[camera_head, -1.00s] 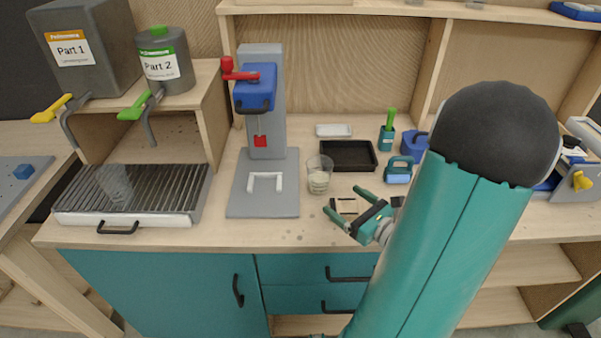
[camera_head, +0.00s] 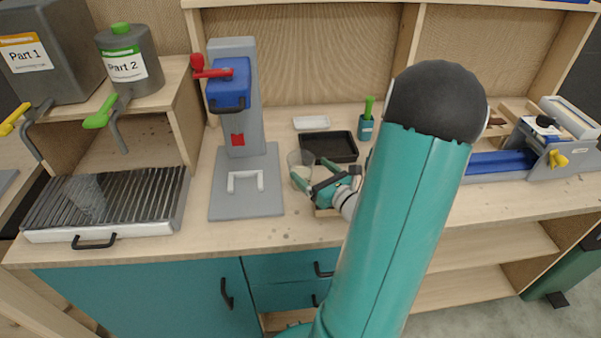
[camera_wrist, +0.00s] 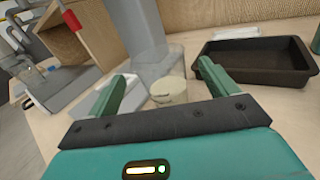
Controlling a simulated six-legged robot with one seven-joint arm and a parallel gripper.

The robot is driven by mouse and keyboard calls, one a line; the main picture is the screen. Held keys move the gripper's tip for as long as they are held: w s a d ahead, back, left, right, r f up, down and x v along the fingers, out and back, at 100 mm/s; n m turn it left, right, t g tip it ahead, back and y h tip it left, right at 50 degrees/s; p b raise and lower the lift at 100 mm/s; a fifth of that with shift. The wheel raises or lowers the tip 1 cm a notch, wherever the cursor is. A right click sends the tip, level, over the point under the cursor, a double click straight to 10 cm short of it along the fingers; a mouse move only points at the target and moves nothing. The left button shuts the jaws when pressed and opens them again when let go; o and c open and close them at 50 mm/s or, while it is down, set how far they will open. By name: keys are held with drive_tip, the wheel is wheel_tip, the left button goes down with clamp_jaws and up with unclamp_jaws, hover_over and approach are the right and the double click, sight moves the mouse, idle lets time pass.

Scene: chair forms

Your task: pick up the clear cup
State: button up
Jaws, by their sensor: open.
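The clear cup (camera_head: 298,161) stands upright on the wooden workbench, between the grey press base and the black tray. Its lower part is partly hidden behind my gripper in the head view. In the wrist view the clear cup (camera_wrist: 172,84) shows pale contents and sits ahead, between the two fingers. My gripper (camera_head: 313,168) is open, with its green fingers spread beside the cup. In the wrist view my gripper (camera_wrist: 160,88) has one finger left of the cup and one right of it. I cannot tell whether either finger touches the cup.
The grey press (camera_head: 240,110) with a blue head stands left of the cup. A black tray (camera_head: 342,147) lies behind and right, with a white dish (camera_head: 311,123) beyond. A teal holder (camera_head: 366,127) stands farther right.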

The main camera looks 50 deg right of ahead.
sight(293, 156)
drive_tip(key=w, duration=0.5)
drive_tip(key=shift+w+d+f, duration=0.2)
drive_tip(key=shift+w+d, duration=0.05)
drive_tip(key=shift+d, duration=0.05)
drive_tip(key=c, duration=0.8)
drive_tip(key=shift+c, duration=0.2)
drive_tip(key=shift+r, duration=0.15)
